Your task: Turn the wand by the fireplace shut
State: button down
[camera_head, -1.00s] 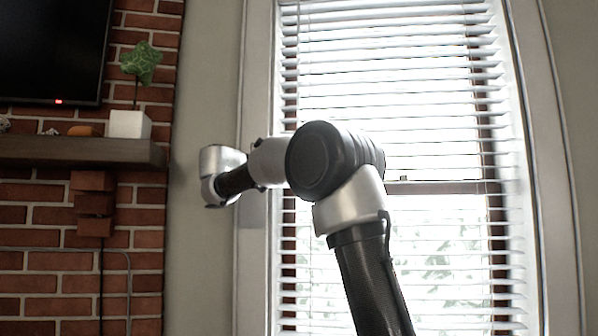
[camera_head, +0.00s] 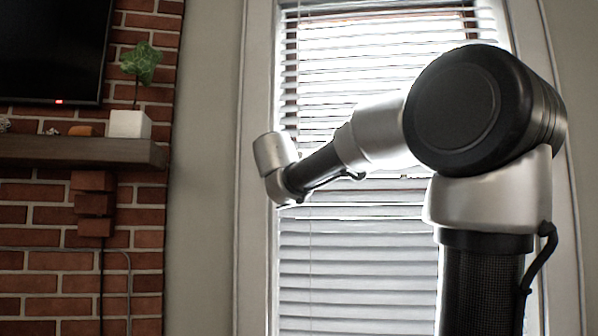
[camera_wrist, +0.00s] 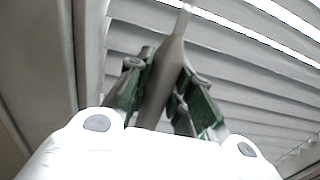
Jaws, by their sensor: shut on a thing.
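The wand (camera_wrist: 176,50) is a pale grey rod hanging in front of the blinds (camera_wrist: 228,62). In the wrist view it runs up from between the fingers of my gripper (camera_wrist: 163,82). The green-sided fingers are shut around it. In the head view the blinds (camera_head: 350,262) cover the window; their lower slats look tilted nearly flat and grey, while bright gaps show between the upper slats. My wrist is at the left side of the window there, and the fingers are hidden.
The window frame (camera_head: 255,90) stands just left of my wrist. Further left are the brick fireplace wall (camera_head: 60,215), a wooden mantel (camera_head: 80,152) with a potted plant (camera_head: 130,124), and a black screen (camera_head: 50,45). Bare wall lies between.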

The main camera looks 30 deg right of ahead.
jog(key=shift+n+t+y, duration=1.1)
jog(key=shift+n+y, duration=0.1)
jog(key=shift+y, duration=0.3)
jog(key=shift+n+t+y, duration=0.3)
jog(key=shift+n+y, duration=0.1)
jog(key=shift+y, duration=0.2)
jog(key=c, duration=1.2)
grip_release()
jog(key=shift+c, duration=0.2)
jog(key=v, duration=1.2)
